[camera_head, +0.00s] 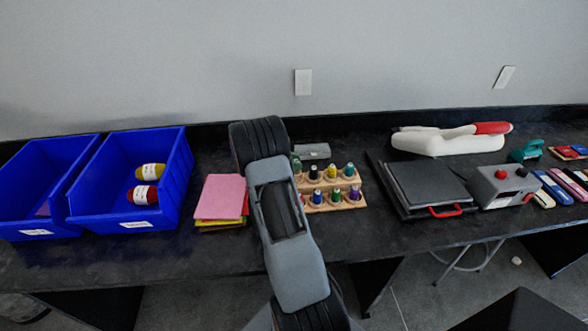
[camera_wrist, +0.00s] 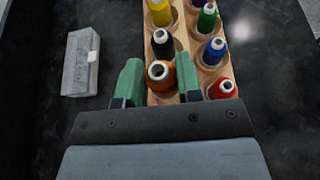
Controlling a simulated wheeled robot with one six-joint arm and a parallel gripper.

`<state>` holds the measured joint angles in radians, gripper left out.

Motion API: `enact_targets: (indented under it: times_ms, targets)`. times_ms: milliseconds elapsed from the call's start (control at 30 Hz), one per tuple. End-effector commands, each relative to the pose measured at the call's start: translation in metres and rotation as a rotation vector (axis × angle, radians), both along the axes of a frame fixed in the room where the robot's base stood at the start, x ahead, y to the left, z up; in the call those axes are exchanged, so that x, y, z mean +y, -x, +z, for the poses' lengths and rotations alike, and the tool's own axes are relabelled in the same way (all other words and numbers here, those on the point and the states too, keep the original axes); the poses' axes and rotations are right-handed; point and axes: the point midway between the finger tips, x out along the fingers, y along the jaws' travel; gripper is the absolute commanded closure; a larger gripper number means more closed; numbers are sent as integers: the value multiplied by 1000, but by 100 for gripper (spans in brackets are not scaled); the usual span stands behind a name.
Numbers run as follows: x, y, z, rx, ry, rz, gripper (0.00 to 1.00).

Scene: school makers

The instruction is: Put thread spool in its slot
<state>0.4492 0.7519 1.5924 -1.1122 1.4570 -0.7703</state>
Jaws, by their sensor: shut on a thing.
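My gripper (camera_wrist: 158,80) has green fingers and is shut on an orange thread spool (camera_wrist: 160,76) with a white top, in the wrist view. The spool is at the near end of the left row of a wooden rack (camera_wrist: 182,36), just below a black spool (camera_wrist: 162,42). I cannot tell whether it is seated in a slot or held above it; its base is hidden by the gripper. In the head view the rack (camera_head: 336,184) has two tiers, and my arm hides the held spool and most of the gripper.
Other spools stand in the rack: yellow (camera_wrist: 159,13), green (camera_wrist: 206,18), blue (camera_wrist: 213,51) and red (camera_wrist: 222,89). A grey box (camera_wrist: 81,62) lies left of the rack. Coloured sheets (camera_head: 221,198) and a blue bin (camera_head: 176,195) are left; a black press (camera_head: 425,184) is right.

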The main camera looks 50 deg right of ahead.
Motion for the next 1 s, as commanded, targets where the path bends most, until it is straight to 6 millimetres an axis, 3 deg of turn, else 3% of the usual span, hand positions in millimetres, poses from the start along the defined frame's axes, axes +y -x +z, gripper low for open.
enact_targets:
  times_ms: [200,733,767,1000]
  targets:
    - [1,0,-27,2,0,1,90]
    - [1,-1,-37,0,0,1,90]
    - [1,-1,-37,0,0,1,65]
    - [1,-1,-36,0,0,1,42]
